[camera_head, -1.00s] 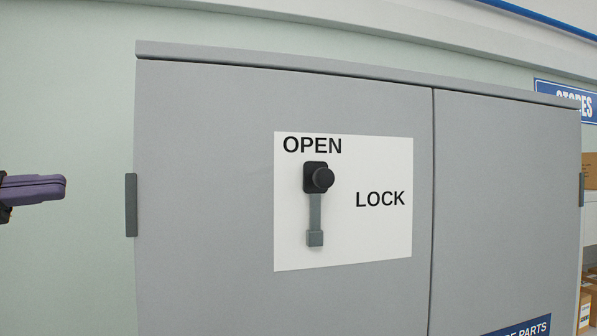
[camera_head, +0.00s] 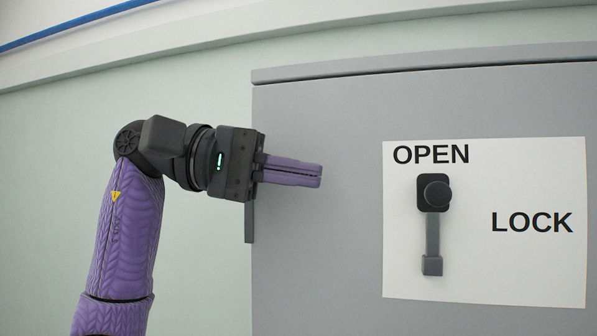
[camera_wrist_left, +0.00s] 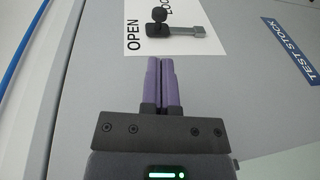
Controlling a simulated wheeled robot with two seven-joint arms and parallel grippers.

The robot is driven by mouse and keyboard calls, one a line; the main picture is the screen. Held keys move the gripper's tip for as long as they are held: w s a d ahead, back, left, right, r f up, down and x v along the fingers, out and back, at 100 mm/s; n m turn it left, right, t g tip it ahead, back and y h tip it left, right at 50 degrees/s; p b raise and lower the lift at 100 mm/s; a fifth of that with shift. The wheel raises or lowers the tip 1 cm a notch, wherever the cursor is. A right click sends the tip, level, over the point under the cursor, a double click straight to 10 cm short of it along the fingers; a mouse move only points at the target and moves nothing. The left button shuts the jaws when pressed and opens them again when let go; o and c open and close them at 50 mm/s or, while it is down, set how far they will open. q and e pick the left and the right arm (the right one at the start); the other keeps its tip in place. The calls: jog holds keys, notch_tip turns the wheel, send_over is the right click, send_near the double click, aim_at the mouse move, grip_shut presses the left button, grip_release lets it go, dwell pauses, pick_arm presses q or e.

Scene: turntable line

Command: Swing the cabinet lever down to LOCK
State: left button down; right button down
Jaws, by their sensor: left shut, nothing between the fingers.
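The grey cabinet (camera_head: 330,270) carries a white panel (camera_head: 500,270) with OPEN printed at the top left and LOCK at the right. The lever (camera_head: 432,235) has a black round hub, and its grey arm hangs straight down from it. In the left wrist view the lever (camera_wrist_left: 182,30) lies beyond the fingertips, with a gap between. My left gripper (camera_head: 320,175) is shut and empty, left of the panel and apart from the lever. Its purple fingers point right toward the panel; they also show side by side in the left wrist view (camera_wrist_left: 161,60). My right gripper is out of view.
A dark hinge (camera_head: 249,222) sits on the cabinet's left edge, behind my left gripper. A blue TEST STOCK sign (camera_wrist_left: 292,50) shows on the cabinet in the left wrist view. The space between my fingertips and the lever is clear.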

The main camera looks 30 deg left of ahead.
aim_at(427, 192)
pick_arm(q)
jog(key=p+x, duration=0.2)
jog(key=x, duration=0.6)
jog(key=shift+w+d+r, duration=0.1)
jog(key=shift+d, duration=0.15)
jog(key=shift+w+d, duration=0.3)
jog(key=shift+d, duration=0.2)
jog(key=shift+s, duration=0.15)
